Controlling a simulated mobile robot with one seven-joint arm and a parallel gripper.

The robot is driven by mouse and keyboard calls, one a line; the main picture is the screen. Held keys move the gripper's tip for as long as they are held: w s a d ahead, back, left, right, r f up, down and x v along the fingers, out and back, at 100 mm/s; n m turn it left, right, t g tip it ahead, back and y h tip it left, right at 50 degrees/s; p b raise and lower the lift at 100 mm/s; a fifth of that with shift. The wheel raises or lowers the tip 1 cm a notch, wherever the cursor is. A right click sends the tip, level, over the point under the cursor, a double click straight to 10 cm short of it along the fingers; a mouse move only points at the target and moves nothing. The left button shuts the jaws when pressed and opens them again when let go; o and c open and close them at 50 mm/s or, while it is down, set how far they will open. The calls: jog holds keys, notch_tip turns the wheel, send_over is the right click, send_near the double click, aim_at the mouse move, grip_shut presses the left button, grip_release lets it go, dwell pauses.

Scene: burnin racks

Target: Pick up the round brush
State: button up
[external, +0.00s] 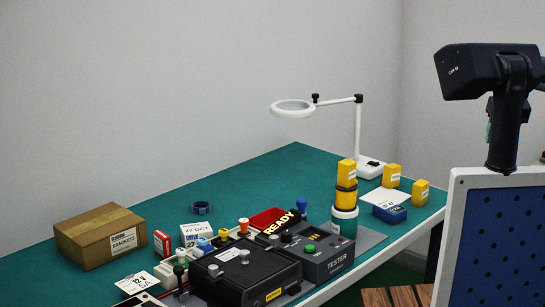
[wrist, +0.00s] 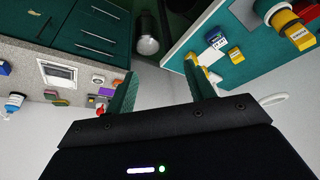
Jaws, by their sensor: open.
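I cannot make out a round brush for certain in either view. My gripper (wrist: 159,70) shows in the wrist view, with its two green fingers spread wide apart and nothing between them. Open floor shows beyond the fingertips, between a bench on the right and drawers on the left. In the external view my gripper is not clearly seen; a small green piece shows behind a black post at the right, and I cannot tell what it belongs to.
The green bench (external: 150,220) holds a cardboard box (external: 97,237), a black tester (external: 322,257), a ring lamp (external: 292,109) and several yellow boxes (external: 392,175). A blue pegboard (external: 500,240) stands at right. Green drawers (wrist: 97,30) and a grey counter (wrist: 25,55) show in the wrist view.

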jog(key=w+a+r+n+g, duration=0.1)
jog(key=w+a+n, duration=0.2)
jog(key=w+a, duration=0.7)
jog(key=n+g, duration=0.4)
jog(key=n, duration=0.5)
send_over(302, 200)
jog(key=f, duration=1.4)
jog(key=d+f, duration=0.1)
jog(key=f, duration=0.6)
jog(key=shift+w+f, duration=0.2)
jog(key=shift+f, duration=0.15)
jog(key=shift+a+f, duration=0.3)
jog(key=shift+f, duration=0.2)
notch_tip(302, 200, down, 5)
jog(key=shift+r, duration=0.1)
jog(key=shift+s+a+f, duration=0.1)
jog(key=shift+s+f, duration=0.05)
jog(key=shift+f, duration=1.2)
jog(key=shift+s+a+f, duration=0.1)
jog(key=shift+s+f, duration=0.05)
jog(key=shift+f, duration=1.2)
jog(key=c, duration=1.1)
